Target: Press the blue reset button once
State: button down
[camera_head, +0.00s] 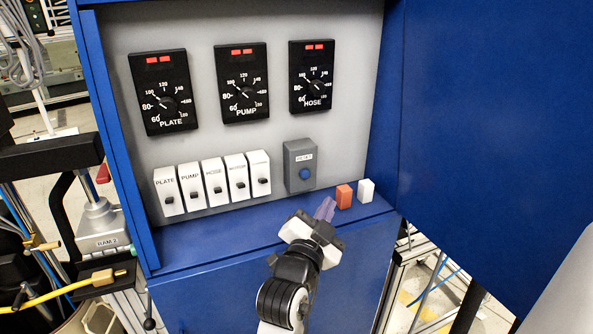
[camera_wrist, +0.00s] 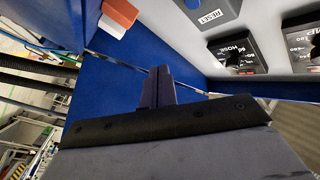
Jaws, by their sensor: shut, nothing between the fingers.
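The blue reset button (camera_head: 305,173) is a small round knob on a grey box (camera_head: 299,155) labelled RESET, low on the right of the grey panel. In the wrist view the button (camera_wrist: 193,4) is partly cut off at the top edge, above its RESET label. My gripper (camera_head: 326,207) is shut and empty, below and a little right of the button, apart from it.
An orange block (camera_head: 344,196) and a white block (camera_head: 366,190) stand on the blue ledge (camera_head: 230,233) close right of my gripper. Several white switches (camera_head: 213,182) are left of the reset box. Three black dials (camera_head: 240,84) sit above. A blue door (camera_head: 490,130) stands at the right.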

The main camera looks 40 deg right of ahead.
aim_at(305, 174)
jog(key=shift+s, duration=0.1)
jog(key=w, duration=0.2)
jog(key=w+d, duration=0.1)
jog(key=w, duration=0.4)
jog(key=shift+w+d+b, duration=0.2)
jog(key=shift+d+b, duration=0.15)
jog(key=shift+d, duration=0.05)
jog(key=shift+w+d, duration=0.15)
jog(key=shift+w, duration=0.5)
jog(key=shift+w, duration=0.1)
dwell(1.4)
jog(key=shift+w+d+b, duration=0.1)
jog(key=shift+w+b, duration=0.2)
jog(key=shift+b, duration=0.1)
jog(key=shift+w+d, duration=0.1)
jog(key=shift+w, duration=0.35)
dwell(0.5)
dwell(0.4)
jog(key=shift+s+a, duration=0.2)
jog(key=shift+s, duration=0.65)
